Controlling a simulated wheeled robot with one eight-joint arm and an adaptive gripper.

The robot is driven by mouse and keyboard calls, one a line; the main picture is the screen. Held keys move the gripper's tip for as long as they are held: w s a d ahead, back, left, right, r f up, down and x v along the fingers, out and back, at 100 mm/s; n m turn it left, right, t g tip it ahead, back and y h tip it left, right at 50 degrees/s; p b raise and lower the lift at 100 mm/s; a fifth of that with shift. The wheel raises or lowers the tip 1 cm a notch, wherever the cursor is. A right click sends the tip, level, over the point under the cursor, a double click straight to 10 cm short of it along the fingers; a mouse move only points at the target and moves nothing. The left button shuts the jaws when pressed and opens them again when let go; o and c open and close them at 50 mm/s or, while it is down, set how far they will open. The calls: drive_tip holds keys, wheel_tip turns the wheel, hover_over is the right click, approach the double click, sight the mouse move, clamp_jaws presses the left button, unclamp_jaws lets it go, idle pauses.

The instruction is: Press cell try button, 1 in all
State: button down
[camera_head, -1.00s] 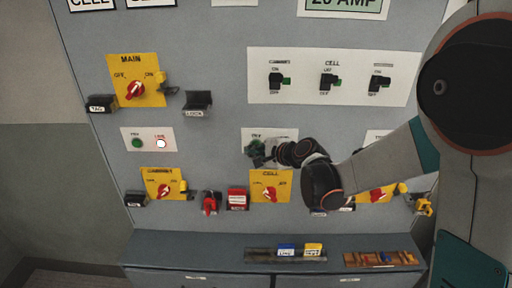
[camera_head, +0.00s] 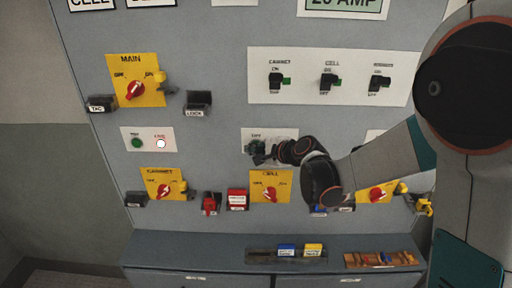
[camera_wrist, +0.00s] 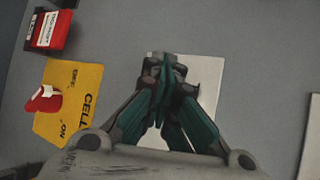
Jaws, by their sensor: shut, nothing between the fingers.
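The white cell try plate (camera_head: 284,133) is on the panel above the yellow CELL switch plate (camera_head: 285,184). My gripper (camera_head: 259,155) is shut and empty in front of the plate's left part. A small dark green patch beside the fingertips may be the try button, but I cannot tell it from the fingertips. In the wrist view my gripper (camera_wrist: 163,62) points at the white plate (camera_wrist: 212,72) and covers its left part. The button is hidden there, and I cannot tell whether the fingertips touch it.
The yellow CELL plate (camera_wrist: 88,82) with its red knob (camera_wrist: 44,101) is left of my gripper in the wrist view. A red tag box (camera_head: 237,199) is beside it. The MAIN plate (camera_head: 120,70) and breaker panel (camera_head: 300,95) are higher up. A ledge (camera_head: 200,247) runs below.

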drive_tip(key=shift+s, duration=0.8)
drive_tip(key=s, duration=0.5)
drive_tip(key=shift+a, duration=0.1)
idle(0.4)
drive_tip(key=shift+b, duration=0.3)
drive_tip(key=s+d+f+n+g+h+b, duration=0.1)
drive_tip(key=s+d+f+n+h+b, duration=0.1)
drive_tip(key=s+d, duration=0.4)
drive_tip(key=s+d+f+n+g+h+b, duration=0.1)
drive_tip(key=s+d+f+n+h+b, duration=0.1)
drive_tip(key=s+d+n, duration=0.5)
drive_tip(key=s+d+f+n+g+h+b, duration=0.1)
drive_tip(key=s+d+f+n+h+b, duration=0.2)
drive_tip(key=s+d, duration=0.4)
drive_tip(key=s+n+h+b, duration=0.1)
drive_tip(key=s+n+b, duration=0.1)
drive_tip(key=s, duration=0.7)
